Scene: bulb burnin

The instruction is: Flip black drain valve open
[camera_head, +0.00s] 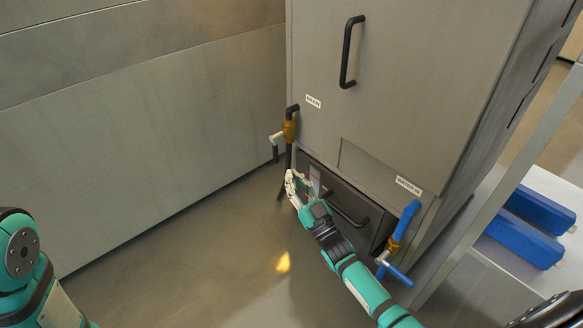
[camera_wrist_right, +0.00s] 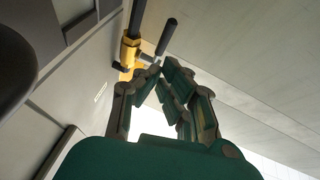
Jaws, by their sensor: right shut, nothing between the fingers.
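The drain valve (camera_head: 290,131) has a brass body on a black pipe at the left front edge of the grey cabinet, beside the DRAIN label (camera_head: 313,101). Its black lever (camera_head: 275,154) hangs down from a pale stem on the valve's left side. In the right wrist view the brass body (camera_wrist_right: 130,52) and black lever (camera_wrist_right: 166,38) show just past the fingertips. My right gripper (camera_head: 292,177) is shut and empty, just below the valve. In the wrist view its fingertips (camera_wrist_right: 158,72) appear close to the lever's stem end; I cannot tell whether they touch. My left gripper is out of view.
A blue WATER IN valve (camera_head: 395,245) with a blue lever sits at the cabinet's lower right. A dark drawer with a black handle (camera_head: 347,209) lies right of my right gripper. A grey wall (camera_head: 150,130) stands left. Blue boxes (camera_head: 540,210) lie on a shelf at right.

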